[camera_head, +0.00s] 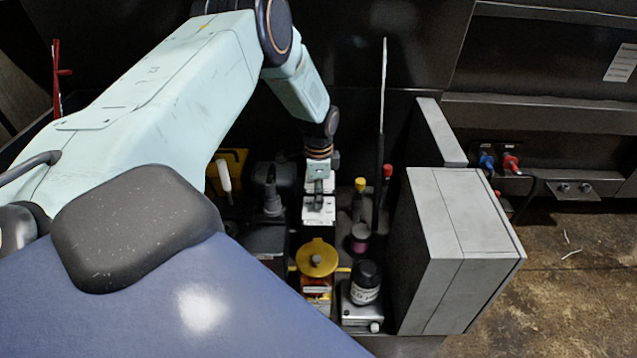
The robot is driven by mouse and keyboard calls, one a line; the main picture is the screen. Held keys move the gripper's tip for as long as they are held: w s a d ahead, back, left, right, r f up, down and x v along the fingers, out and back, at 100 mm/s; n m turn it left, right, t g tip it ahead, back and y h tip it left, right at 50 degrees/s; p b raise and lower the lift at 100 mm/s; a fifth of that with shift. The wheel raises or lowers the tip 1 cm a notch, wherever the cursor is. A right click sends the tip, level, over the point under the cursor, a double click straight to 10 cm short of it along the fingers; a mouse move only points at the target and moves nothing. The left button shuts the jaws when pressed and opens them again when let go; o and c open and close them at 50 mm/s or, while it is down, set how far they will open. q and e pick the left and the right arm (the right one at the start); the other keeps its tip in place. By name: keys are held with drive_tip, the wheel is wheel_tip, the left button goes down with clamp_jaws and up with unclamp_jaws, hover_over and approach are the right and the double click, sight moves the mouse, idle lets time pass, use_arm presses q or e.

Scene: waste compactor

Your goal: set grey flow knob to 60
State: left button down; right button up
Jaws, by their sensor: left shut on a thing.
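My left gripper (319,188) reaches down from the upper left over the row of controls. It is shut on a small grey part, which I take to be the grey flow knob; the fingers hide most of it. A pale plate with dark markings (318,211) shows directly below the fingers. The knob's scale and pointer cannot be read from here. My right gripper is not in view.
A yellow round knob (316,257) and a black knob (365,283) stand nearer. A tall thin lever (381,140) rises close to the right of my gripper. A grey box (455,250) stands right of the controls. Red and blue connectors (487,162) sit farther back.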

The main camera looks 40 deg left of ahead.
use_arm(q)
drive_tip(key=n+p, duration=0.1)
drive_tip(key=n, duration=0.2)
drive_tip(key=shift+s+n, duration=0.15)
drive_tip(key=shift+n, duration=0.25)
drive_tip(key=n+p, duration=0.2)
drive_tip(key=n, duration=0.2)
drive_tip(key=shift+n, duration=0.3)
drive_tip(key=n+p, duration=0.1)
drive_tip(key=n, duration=0.3)
drive_tip(key=shift+f, duration=0.1)
drive_tip(key=shift+n+p, duration=0.65)
drive_tip(key=shift+n, duration=1.05)
drive_tip(key=c, duration=1.1)
unclamp_jaws()
